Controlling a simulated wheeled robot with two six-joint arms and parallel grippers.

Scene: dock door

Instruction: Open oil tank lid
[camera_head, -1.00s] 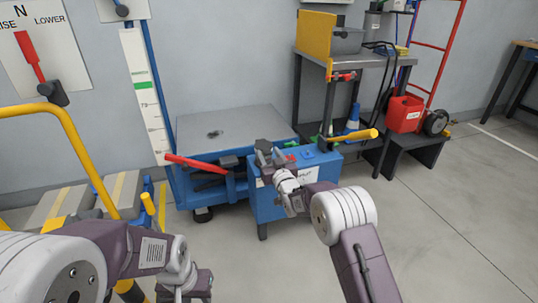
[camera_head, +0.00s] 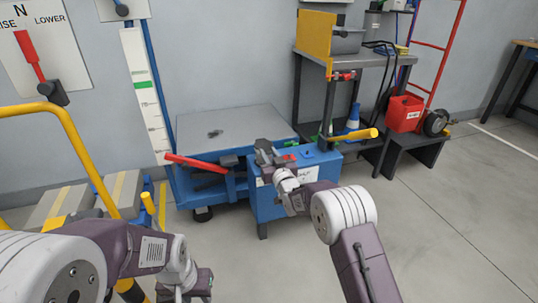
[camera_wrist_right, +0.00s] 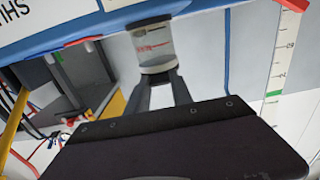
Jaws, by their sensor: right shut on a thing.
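The blue oil tank (camera_head: 275,201) stands on the floor at the centre of the head view, its blue edge also along the top of the right wrist view (camera_wrist_right: 60,42). A dark grey lid-like part (camera_head: 268,147) sits at the left of its top. My right gripper (camera_head: 270,161) reaches it from the front. In the right wrist view, its fingers (camera_wrist_right: 160,80) are shut on a clear cylinder with red marks (camera_wrist_right: 153,47), under a dark round part. Whether this is the lid is unclear. My left gripper (camera_head: 190,290) is low at the left; its fingertips are hidden.
A blue lift cart with a grey top (camera_head: 240,127) and red lever (camera_head: 196,163) stands behind the tank. A yellow-handled lever (camera_head: 355,136) sticks out at the right. A workbench (camera_head: 350,58) and red can (camera_head: 404,113) stand beyond.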

